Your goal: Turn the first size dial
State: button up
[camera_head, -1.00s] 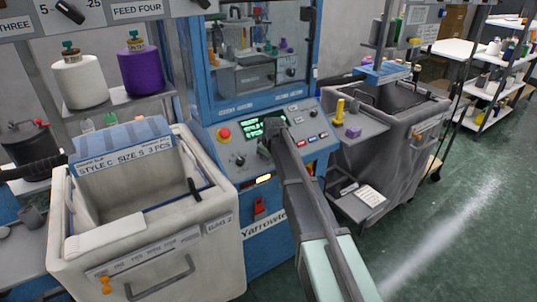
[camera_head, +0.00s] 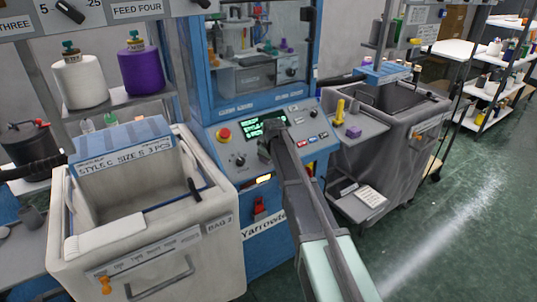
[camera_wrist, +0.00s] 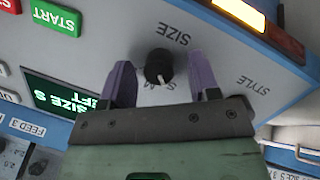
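The size dial (camera_wrist: 158,67) is a small black knob with a white pointer mark, on the grey sloping panel beside the word SIZE. The letters S and M show by it. My gripper (camera_wrist: 160,85) is open in the wrist view, its two purple fingers apart, one on each side of the dial. I see gaps between the fingers and the knob. In the head view my gripper (camera_head: 268,146) is over the machine's control panel and seems to hide the dial. A lit green display (camera_wrist: 62,97) with the word SIZE is partly hidden.
A green START button (camera_wrist: 54,17) and an amber light (camera_wrist: 240,12) are near the dial. A black knob (camera_head: 239,160) and a red stop button (camera_head: 223,134) sit left on the panel. A cream bin (camera_head: 150,262) stands left, and a grey bin (camera_head: 400,150) right.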

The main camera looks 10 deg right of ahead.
jog(key=shift+r, duration=0.1)
jog(key=p+v, duration=0.9)
jog(key=v, duration=0.1)
jog(key=shift+s+r, duration=0.25)
jog(key=shift+r, duration=0.05)
jog(key=shift+a, duration=0.1)
jog(key=s+a+m+g, duration=0.1)
jog(key=s+m+g, duration=0.1)
jog(key=s, duration=0.9)
jog(key=s+a+f+m+g, duration=0.1)
jog(key=s+m, duration=0.3)
jog(key=s, duration=0.7)
jog(key=s+a+f+m+g, duration=0.1)
jog(key=s+m+g, duration=0.1)
jog(key=s, duration=0.9)
jog(key=shift+a+m+g, duration=0.3)
jog(key=shift+a+m, duration=0.1)
jog(key=shift+m, duration=0.5)
